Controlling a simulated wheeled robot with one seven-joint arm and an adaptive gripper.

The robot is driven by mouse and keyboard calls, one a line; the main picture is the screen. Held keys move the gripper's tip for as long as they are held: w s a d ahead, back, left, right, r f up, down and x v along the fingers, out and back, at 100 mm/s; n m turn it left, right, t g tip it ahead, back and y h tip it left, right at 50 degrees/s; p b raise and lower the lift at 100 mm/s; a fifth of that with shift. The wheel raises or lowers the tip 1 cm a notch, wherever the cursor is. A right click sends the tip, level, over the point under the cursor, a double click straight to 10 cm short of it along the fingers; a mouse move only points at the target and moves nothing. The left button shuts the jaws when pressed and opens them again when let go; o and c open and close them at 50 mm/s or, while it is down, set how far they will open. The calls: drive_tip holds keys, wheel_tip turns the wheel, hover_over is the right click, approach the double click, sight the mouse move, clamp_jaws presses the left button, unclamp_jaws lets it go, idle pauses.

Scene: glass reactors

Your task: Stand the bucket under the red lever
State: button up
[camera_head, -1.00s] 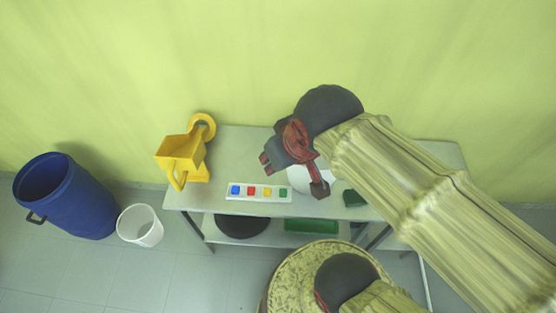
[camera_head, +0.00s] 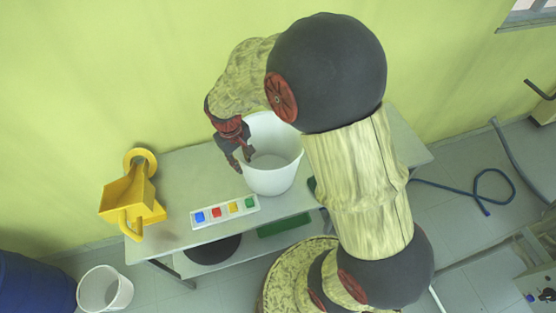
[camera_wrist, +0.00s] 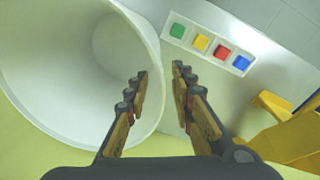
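A white bucket (camera_head: 279,180) stands upright on the grey table, open end up. In the wrist view the bucket (camera_wrist: 55,70) fills the left side, and I look into it. My gripper (camera_head: 241,160) is at the bucket's left rim, pointing down. In the wrist view my gripper (camera_wrist: 162,70) has its fingers apart, one over the bucket's opening and one outside, with the rim between them. I cannot tell whether either finger touches the wall. No red lever is in view.
A panel of coloured buttons (camera_head: 225,212) lies on the table (camera_head: 180,175) in front of the bucket, left of it a yellow funnel-shaped object (camera_head: 132,200). A white bin (camera_head: 104,290) and a blue barrel (camera_head: 35,285) stand on the floor at left. A blue hose (camera_head: 470,190) lies at right.

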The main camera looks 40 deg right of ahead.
sight(247, 176)
drive_tip(key=shift+w+d+f, duration=0.1)
drive_tip(key=shift+d+f, duration=0.05)
drive_tip(key=shift+f, duration=0.4)
drive_tip(key=shift+d+f, duration=0.15)
drive_tip(key=shift+f, duration=0.4)
drive_tip(key=f, duration=0.2)
drive_tip(key=f+b, duration=0.1)
drive_tip(key=f, duration=0.4)
drive_tip(key=shift+w+d+f, duration=0.2)
drive_tip(key=shift+d+f, duration=0.05)
drive_tip(key=shift+d, duration=0.05)
drive_tip(key=shift+c, duration=0.4)
clamp_jaws()
drive_tip(key=shift+r, duration=0.1)
